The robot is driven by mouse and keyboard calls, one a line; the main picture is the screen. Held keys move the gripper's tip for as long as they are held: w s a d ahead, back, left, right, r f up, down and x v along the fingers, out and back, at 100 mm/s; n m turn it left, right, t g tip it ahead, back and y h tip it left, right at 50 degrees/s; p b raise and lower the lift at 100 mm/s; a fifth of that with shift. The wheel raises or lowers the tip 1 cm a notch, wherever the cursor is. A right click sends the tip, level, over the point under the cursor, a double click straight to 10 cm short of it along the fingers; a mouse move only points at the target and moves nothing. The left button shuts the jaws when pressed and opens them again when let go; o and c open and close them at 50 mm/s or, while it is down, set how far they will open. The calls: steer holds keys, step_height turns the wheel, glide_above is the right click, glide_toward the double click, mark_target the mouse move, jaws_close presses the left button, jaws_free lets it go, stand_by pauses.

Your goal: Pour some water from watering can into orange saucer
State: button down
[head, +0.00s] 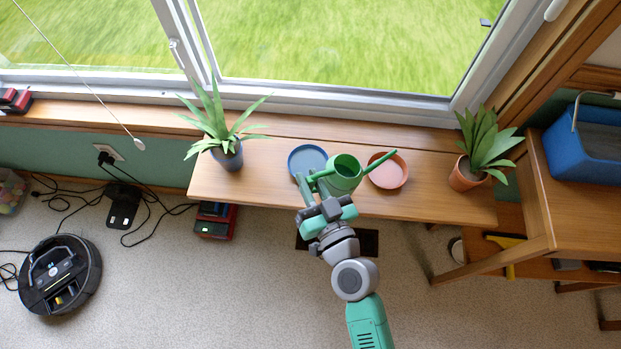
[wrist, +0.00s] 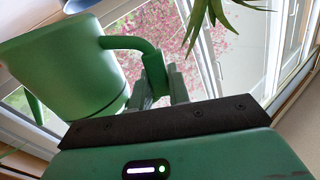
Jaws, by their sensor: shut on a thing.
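The green watering can (head: 341,176) is held above the wooden shelf under the window, between the blue saucer (head: 307,160) and the orange saucer (head: 387,171). Its spout points right, with the tip over the orange saucer in the head view. My gripper (head: 313,184) is shut on the can's handle at its left side. In the wrist view the can (wrist: 65,70) fills the upper left, and its handle (wrist: 150,52) runs into my gripper's fingers (wrist: 163,88). The can looks roughly upright in the head view. I cannot see any water.
A plant in a dark blue pot (head: 228,155) stands on the left of the shelf (head: 270,190). A plant in a terracotta pot (head: 466,174) stands on the right. The window is behind. A blue box (head: 585,148) sits on the furniture at far right.

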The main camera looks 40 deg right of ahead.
steer(key=shift+s+d+r+m+p, duration=0.15)
steer(key=shift+r+m+p, duration=0.35)
steer(key=shift+r+p, duration=0.65)
steer(key=shift+w+d+r+m+p, duration=0.15)
steer(key=shift+r+m+p, duration=0.35)
steer(key=shift+r+p, duration=0.6)
steer(key=r+p, duration=0.1)
steer(key=d+r+m+p, duration=0.1)
steer(key=r+m+p, duration=0.1)
steer(key=shift+s+d+r+p, duration=0.15)
steer(key=shift+s+r+p, duration=0.15)
steer(key=shift+s+d+r+m+p, duration=0.15)
steer(key=shift+d+r+m+p, duration=0.25)
steer(key=shift+r+m+p, duration=0.25)
steer(key=shift+f, duration=0.1)
steer(key=shift+a, duration=0.15)
